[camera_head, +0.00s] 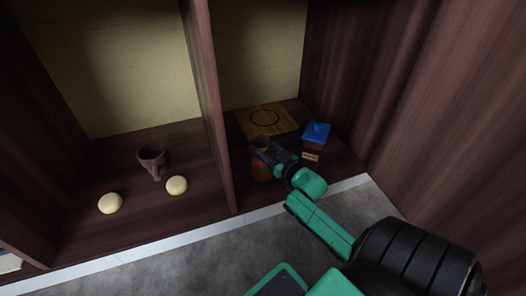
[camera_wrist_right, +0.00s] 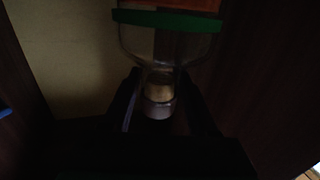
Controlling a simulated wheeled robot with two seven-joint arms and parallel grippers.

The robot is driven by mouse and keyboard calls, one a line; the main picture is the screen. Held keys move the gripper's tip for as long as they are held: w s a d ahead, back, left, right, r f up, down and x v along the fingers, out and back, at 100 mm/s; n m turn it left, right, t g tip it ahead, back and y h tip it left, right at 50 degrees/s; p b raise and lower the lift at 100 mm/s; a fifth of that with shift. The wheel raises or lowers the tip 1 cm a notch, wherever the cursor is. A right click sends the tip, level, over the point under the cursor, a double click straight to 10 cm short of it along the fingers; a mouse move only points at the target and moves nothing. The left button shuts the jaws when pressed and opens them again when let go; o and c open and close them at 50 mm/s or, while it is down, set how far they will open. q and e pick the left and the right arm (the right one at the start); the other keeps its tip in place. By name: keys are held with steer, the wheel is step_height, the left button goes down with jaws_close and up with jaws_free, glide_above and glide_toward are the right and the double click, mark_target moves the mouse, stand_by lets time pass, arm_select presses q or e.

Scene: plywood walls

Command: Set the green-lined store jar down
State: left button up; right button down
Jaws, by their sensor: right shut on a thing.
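The store jar (camera_head: 261,171) is at the front of the right compartment, mostly behind my right gripper (camera_head: 266,156). It looks orange-brown in the head view. My right gripper is shut on it. In the right wrist view the clear glass jar (camera_wrist_right: 165,45) has a green band (camera_wrist_right: 168,20) with orange beyond it, and the dark fingers lie on both sides of its narrower part. I cannot tell whether its base touches the shelf. A wooden board (camera_head: 283,128) with a dark ring on it lies flat behind the jar. My left gripper is not in view.
A blue-topped item (camera_head: 317,131) and a small labelled box (camera_head: 310,156) stand right of the gripper. A divider (camera_head: 213,110) rises on the left. A dark wall (camera_head: 350,85) closes the right.

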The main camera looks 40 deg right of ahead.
steer(key=shift+c, duration=0.9)
jaws_free()
steer(key=shift+s+r, duration=0.1)
steer(key=shift+s, duration=0.15)
steer(key=s+p, duration=0.6)
steer(key=s, duration=0.5)
steer(key=shift+s+p, duration=0.25)
steer(key=shift+p, duration=0.1)
steer(key=shift+a, duration=0.15)
